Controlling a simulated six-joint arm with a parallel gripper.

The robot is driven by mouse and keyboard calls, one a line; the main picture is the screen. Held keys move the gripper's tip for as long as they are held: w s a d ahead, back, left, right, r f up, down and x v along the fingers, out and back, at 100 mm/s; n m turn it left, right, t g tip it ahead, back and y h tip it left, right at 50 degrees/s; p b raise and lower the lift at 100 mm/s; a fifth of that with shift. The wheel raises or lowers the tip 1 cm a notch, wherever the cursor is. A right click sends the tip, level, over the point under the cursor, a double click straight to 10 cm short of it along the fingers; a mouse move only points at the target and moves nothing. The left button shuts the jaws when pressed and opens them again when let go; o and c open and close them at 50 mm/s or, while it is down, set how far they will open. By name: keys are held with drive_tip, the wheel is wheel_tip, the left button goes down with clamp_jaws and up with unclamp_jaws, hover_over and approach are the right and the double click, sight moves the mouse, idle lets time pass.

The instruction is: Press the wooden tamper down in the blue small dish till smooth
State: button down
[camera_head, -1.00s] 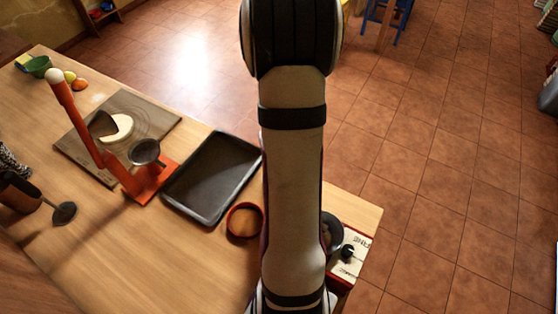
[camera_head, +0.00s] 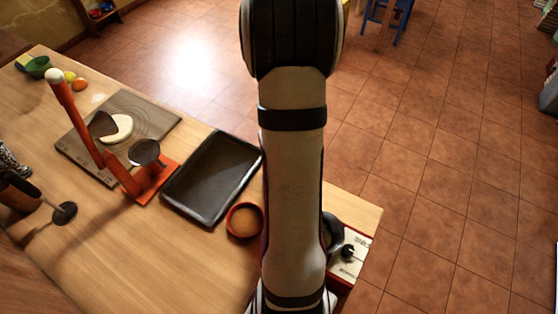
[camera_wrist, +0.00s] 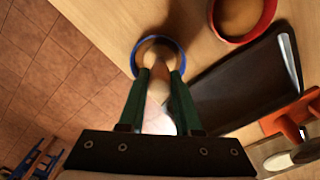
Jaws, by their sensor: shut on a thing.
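The wooden tamper (camera_wrist: 158,88) shows in the wrist view, gripped between the green fingers of my gripper (camera_wrist: 159,72). The blue small dish (camera_wrist: 134,55) lies beyond the fingertips, its rim showing around the tamper's far end. The tamper lines up with the dish's opening, with brownish contents partly visible inside. The tamper and fingers hide much of the dish, and I cannot tell whether the tamper touches the contents. In the head view my arm hides the dish, tamper and gripper.
A red dish (camera_head: 230,223) with brown contents and a dark tray (camera_head: 250,179) lie close by on the wooden counter (camera_head: 130,250). An orange press (camera_head: 119,173) and a board with dough (camera_head: 157,113) stand farther left. The counter's edge is near the blue dish.

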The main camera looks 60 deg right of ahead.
drive_tip(key=shift+f, duration=0.45)
drive_tip(key=shift+r, duration=2.95)
drive_tip(key=w+a+r+n, duration=0.3)
drive_tip(key=w+a+r, duration=0.3)
drive_tip(key=w+a, duration=0.25)
drive_tip(key=w+a+r+n, duration=0.4)
drive_tip(key=w+a+r, duration=0.2)
drive_tip(key=w+a, duration=0.3)
drive_tip(key=a+r+n, duration=0.2)
drive_tip(key=a+r, duration=0.2)
drive_tip(key=a, duration=0.6)
drive_tip(key=shift+s+r, duration=0.3)
drive_tip(key=shift+s, duration=0.1)
drive_tip(key=shift+d, duration=0.1)
